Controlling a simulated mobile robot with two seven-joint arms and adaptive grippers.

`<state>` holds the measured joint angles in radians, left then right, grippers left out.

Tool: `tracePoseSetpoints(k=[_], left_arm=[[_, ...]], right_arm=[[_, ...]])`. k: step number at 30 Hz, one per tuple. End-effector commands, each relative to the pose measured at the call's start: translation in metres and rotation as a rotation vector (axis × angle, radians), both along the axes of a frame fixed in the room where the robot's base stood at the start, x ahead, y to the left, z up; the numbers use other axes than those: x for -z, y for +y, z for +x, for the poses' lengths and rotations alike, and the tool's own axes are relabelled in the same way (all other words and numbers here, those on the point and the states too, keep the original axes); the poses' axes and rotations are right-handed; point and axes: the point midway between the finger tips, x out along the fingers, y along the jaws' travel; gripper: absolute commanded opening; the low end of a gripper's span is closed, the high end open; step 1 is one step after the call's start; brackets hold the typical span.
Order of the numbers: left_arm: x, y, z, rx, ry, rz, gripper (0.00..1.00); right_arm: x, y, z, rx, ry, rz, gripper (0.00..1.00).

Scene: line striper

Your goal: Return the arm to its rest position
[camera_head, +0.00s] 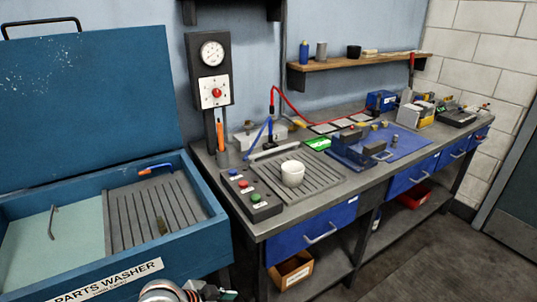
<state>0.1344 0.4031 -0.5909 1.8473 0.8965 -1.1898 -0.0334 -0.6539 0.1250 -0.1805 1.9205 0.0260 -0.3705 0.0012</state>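Part of one of my arms, most likely the left, shows at the bottom edge in front of the blue parts washer (30,212). A round silver link and a dark end piece (214,293) are visible, cut off by the frame. The fingertips cannot be made out, and I see nothing held there. My other arm and its gripper are out of view. A white cup (292,173) stands upright on the ribbed grey tray (325,190) on the workbench, apart from my arm.
The washer lid (85,95) stands open. The workbench (262,230) holds a button box (250,195), a gauge column (211,75) and a blue mat (405,140) with a fixture. A wooden shelf (350,64) hangs above. Floor (440,250) at right is clear.

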Motion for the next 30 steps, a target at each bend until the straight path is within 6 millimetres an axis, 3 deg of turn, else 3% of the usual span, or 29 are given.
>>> tracePoseSetpoints(k=[5, 12, 19, 23, 30], left_arm=[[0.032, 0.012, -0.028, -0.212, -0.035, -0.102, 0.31], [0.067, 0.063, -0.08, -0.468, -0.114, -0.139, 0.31], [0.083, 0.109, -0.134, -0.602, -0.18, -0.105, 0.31], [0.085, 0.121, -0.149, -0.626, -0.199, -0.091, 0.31], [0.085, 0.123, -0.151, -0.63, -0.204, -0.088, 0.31]], right_arm=[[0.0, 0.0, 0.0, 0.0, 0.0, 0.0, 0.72], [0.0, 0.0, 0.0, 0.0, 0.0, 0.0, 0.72], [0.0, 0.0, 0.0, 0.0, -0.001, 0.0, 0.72], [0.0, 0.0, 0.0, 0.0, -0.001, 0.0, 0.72], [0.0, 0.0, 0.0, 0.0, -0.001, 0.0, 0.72]])
